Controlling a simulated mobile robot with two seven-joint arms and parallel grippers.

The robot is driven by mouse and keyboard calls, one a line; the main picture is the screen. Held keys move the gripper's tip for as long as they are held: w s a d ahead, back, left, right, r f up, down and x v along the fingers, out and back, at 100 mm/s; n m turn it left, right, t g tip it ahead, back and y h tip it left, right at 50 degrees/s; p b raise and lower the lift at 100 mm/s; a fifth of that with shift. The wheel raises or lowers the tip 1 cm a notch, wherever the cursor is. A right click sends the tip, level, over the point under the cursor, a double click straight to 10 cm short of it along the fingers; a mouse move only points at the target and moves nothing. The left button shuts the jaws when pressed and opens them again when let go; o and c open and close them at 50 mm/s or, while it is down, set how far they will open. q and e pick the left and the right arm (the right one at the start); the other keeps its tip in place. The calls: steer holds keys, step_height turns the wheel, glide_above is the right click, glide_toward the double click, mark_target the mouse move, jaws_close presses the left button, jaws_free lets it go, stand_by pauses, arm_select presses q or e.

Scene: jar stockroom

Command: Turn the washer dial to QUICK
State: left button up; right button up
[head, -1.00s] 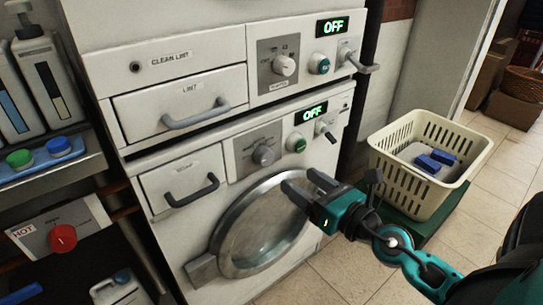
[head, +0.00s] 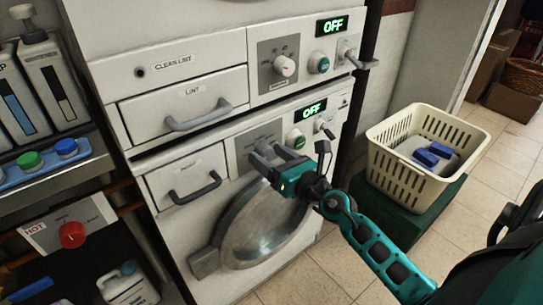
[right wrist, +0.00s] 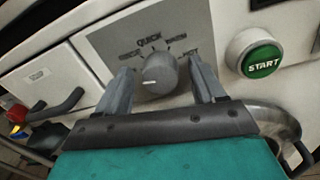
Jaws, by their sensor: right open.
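The washer (head: 182,235) is the lower machine, with a round door and a display (head: 311,110) reading OFF. Its grey dial (right wrist: 159,75) shows in the right wrist view below the printed word QUICK (right wrist: 149,38). The pale mark on the dial points down and left, away from QUICK. My right gripper (right wrist: 158,85) is open, with one finger on each side of the dial; I cannot tell whether they touch it. In the head view my right gripper (head: 262,153) covers the dial. My left gripper is not in view.
The green START button (right wrist: 260,59) is right of the dial. A second machine (head: 115,70) with its own dial (head: 284,65) and OFF display stands above. A cream basket (head: 405,183) with blue items stands at right. Shelves with bottles and a red HOT knob (head: 72,235) are at left.

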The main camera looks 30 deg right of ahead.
steer(key=c, duration=1.1)
steer(key=shift+o, duration=0.2)
steer(key=shift+m, duration=0.3)
steer(key=shift+m+p, duration=0.45)
steer(key=shift+m, duration=0.75)
steer(key=m+p, duration=0.1)
steer(key=m, duration=0.4)
steer(key=shift+f+m, duration=0.1)
steer(key=shift+m, duration=0.2)
steer(key=m+p, duration=0.1)
steer(key=m, duration=0.2)
steer(key=shift+m, duration=0.3)
steer(key=shift+f+m+t+h+p, duration=0.15)
steer(key=shift+m+p, duration=0.25)
steer(key=shift+m, duration=0.6)
steer(key=shift+m+t+h+p, duration=0.15)
steer(key=shift+m+p, duration=0.25)
steer(key=shift+m, duration=0.6)
